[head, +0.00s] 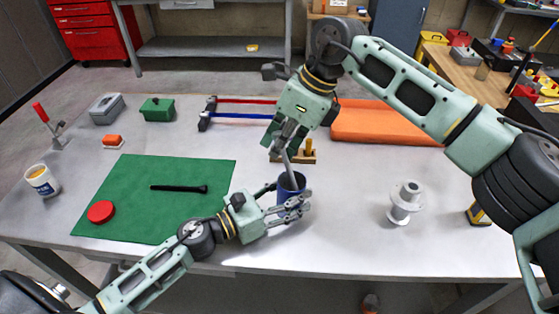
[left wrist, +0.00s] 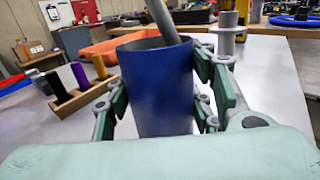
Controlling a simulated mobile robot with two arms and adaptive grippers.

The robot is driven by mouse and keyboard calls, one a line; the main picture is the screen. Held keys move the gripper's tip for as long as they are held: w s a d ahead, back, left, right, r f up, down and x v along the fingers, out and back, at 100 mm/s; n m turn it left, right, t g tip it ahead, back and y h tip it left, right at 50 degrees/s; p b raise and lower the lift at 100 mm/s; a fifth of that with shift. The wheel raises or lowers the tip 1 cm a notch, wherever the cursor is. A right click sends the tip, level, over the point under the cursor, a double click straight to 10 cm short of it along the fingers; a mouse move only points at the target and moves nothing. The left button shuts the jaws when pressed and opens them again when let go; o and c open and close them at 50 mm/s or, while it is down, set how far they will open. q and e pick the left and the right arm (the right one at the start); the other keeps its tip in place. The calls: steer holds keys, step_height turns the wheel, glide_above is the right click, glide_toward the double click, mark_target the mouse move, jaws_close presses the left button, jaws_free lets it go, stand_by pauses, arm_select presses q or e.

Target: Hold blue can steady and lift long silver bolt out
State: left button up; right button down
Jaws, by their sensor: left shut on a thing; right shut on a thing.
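The blue can (head: 287,190) stands upright near the front middle of the table; it fills the middle of the left wrist view (left wrist: 156,92). My left gripper (head: 292,204) is shut around the can's sides. The long silver bolt (head: 287,166) leans at a tilt, its lower end hidden inside the can; it also shows in the left wrist view (left wrist: 162,18). My right gripper (head: 283,140) is shut on the bolt's upper part above the can. The bolt's head is hidden by the right gripper.
A white spool (head: 405,203) stands right of the can. A green mat (head: 140,215) with a black bolt (head: 180,188) and red disc (head: 101,212) lies left. The right front is mostly clear.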

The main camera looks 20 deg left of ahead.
arm_select(q)
steer(key=shift+a+f, duration=0.15)
arm_select(e)
steer(key=shift+s+r, duration=0.1)
steer(key=shift+r, duration=0.45)
arm_select(q)
steer(key=shift+w, duration=0.1)
steer(key=o, duration=1.2)
steer(key=shift+c, duration=0.2)
steer(key=shift+o, duration=0.4)
